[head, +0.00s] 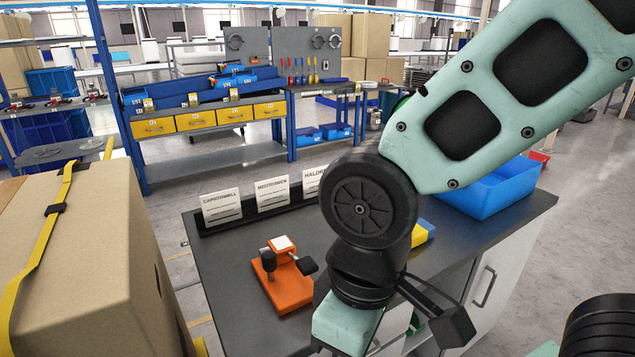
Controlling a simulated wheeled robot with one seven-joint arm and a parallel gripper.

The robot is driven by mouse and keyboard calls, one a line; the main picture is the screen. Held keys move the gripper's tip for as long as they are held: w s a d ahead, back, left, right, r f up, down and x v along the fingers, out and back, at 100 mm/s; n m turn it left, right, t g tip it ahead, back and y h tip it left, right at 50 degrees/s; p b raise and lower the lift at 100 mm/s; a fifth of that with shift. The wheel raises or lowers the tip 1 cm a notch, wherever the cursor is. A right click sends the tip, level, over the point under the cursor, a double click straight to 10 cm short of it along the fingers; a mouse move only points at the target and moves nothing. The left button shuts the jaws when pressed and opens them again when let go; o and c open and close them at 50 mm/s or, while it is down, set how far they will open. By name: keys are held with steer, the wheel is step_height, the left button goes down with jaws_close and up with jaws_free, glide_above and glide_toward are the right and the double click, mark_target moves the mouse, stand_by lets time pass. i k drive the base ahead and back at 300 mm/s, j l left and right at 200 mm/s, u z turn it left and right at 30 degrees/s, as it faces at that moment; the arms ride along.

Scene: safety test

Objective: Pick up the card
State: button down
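Three white cards with printed names stand upright in a row in a black holder (240,223) at the back left of the grey workbench (230,285). My arm crosses the right half of the head view and comes down over the bench. My gripper is not visible; the wrist runs down toward the bottom edge.
An orange fixture (284,291) with black knobs and a white top patch sits on the bench, left of my wrist. A blue bin (492,192) stands at the back right. A yellow object (424,229) is partly hidden behind my arm. A large cardboard box (85,265) stands left.

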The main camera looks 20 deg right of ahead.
mark_target(311, 177)
steer(key=z, duration=4.7)
steer(key=u, duration=4.4)
steer(key=i+l+u, duration=0.5)
